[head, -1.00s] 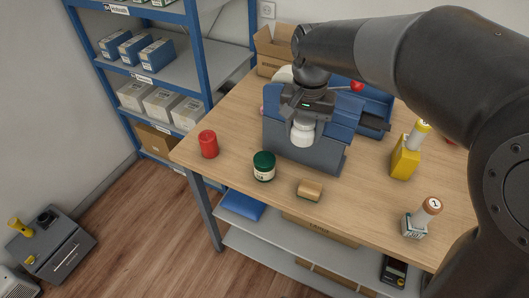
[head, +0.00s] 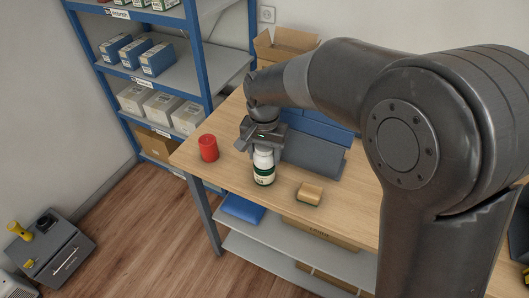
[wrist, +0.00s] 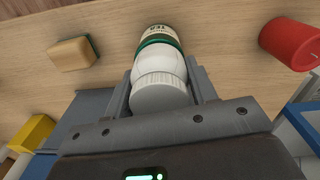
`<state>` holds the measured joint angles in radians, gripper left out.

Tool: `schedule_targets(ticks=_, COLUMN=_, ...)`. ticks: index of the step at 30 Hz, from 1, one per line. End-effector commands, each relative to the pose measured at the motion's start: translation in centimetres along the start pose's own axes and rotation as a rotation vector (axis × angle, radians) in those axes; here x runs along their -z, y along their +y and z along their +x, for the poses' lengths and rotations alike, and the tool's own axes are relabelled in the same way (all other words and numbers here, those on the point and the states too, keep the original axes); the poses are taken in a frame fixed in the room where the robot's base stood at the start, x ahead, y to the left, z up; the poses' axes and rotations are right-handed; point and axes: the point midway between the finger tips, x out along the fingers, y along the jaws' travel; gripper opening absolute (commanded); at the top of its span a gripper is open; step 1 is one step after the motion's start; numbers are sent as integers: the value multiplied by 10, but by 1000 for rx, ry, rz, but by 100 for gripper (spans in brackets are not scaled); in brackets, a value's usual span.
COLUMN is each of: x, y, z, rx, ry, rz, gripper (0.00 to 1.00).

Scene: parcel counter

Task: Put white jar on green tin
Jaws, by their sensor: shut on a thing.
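The white jar (head: 263,158) is held upright between the fingers of my gripper (head: 262,148). In the wrist view the white jar (wrist: 160,68) shows its ribbed cap between the two fingers (wrist: 160,92). The green tin (head: 264,177) stands on the table directly below the jar, and the jar hides most of its lid. The tin's green edge and pale label (wrist: 158,33) show just beyond the jar in the wrist view. I cannot tell whether the jar's base touches the tin's lid.
A red cylinder (head: 208,148) stands left of the tin, near the table's edge. A tan and green block (head: 309,194) lies to the right. A blue and grey holder (head: 312,152) stands behind. A cardboard box (head: 284,46) is at the back.

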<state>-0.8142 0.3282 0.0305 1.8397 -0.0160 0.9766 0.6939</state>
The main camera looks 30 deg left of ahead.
Motion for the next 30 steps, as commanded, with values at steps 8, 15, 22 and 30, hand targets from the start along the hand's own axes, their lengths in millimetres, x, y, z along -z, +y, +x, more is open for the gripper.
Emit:
schedule_targets(ticks=8, x=0, y=0, z=3, rx=0, ry=0, rz=0, gripper=53)
schedule_targets(ticks=15, x=0, y=0, z=2, rx=0, ry=0, rz=0, gripper=73)
schedule_targets(ticks=22, x=0, y=0, z=2, rx=0, ry=0, rz=0, gripper=74)
schedule_targets(ticks=30, x=1, y=0, z=-30, rx=3, ry=4, rz=0, gripper=74)
